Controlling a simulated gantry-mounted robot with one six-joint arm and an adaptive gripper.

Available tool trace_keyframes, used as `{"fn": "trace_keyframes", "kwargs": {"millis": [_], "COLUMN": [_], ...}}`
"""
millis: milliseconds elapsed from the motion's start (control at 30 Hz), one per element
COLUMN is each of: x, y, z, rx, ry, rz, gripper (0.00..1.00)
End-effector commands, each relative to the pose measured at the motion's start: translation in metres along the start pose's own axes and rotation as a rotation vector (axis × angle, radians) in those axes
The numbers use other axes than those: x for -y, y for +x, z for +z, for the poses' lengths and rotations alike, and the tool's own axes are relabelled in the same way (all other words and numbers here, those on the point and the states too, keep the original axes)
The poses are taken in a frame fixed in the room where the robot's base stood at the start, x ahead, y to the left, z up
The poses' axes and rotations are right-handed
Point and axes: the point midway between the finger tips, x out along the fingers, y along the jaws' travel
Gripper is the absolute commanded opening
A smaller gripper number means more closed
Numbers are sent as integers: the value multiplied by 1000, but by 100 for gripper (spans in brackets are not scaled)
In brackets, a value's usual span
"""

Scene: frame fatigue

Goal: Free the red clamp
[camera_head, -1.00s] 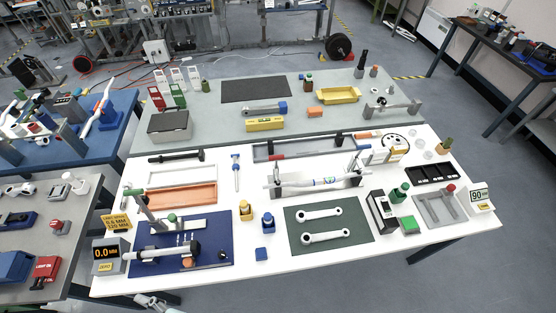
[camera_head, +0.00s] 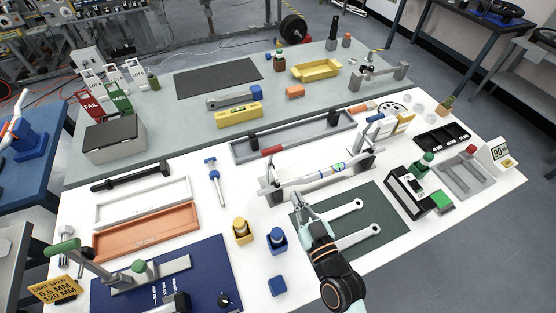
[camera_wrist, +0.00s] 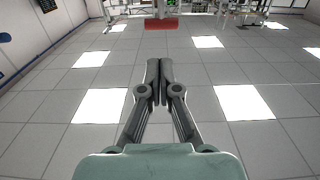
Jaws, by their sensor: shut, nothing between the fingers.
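A white frame part (camera_head: 322,177) lies across a grey fixture (camera_head: 276,199) in the middle of the white table. A red handle (camera_head: 272,151), which looks like the red clamp's, shows at the fixture's left end; its jaw is too small to make out. A blue handle (camera_head: 375,118) is at the right end. My gripper (camera_head: 303,196) is just in front of the fixture's left part, below the red handle in the picture and apart from it. In the wrist view my gripper (camera_wrist: 160,66) has its fingers together, with nothing between them.
A green mat (camera_head: 385,222) with two white link parts (camera_head: 345,209) lies under and beside my arm. Blue and yellow bottles (camera_head: 240,230) stand left of it. A long grey tray (camera_head: 240,152) lies behind the fixture. A black-and-white device (camera_head: 410,192) stands at right.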

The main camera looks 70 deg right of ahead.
Motion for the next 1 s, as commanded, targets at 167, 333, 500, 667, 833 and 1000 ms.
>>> {"fn": "trace_keyframes", "kwargs": {"millis": [167,333,500,667,833,1000], "x": [1,1,2,2,2,2], "y": [0,10,41,76,111,133], "z": [-2,-3,-4,-4,-3,-2], "rx": [0,-1,-2,-2,0,0], "ry": [0,-1,-2,-1,-1,0], "rz": [-2,-4,-4,-5,-5,-4], "gripper": [0,0,0,0,0,0]}}
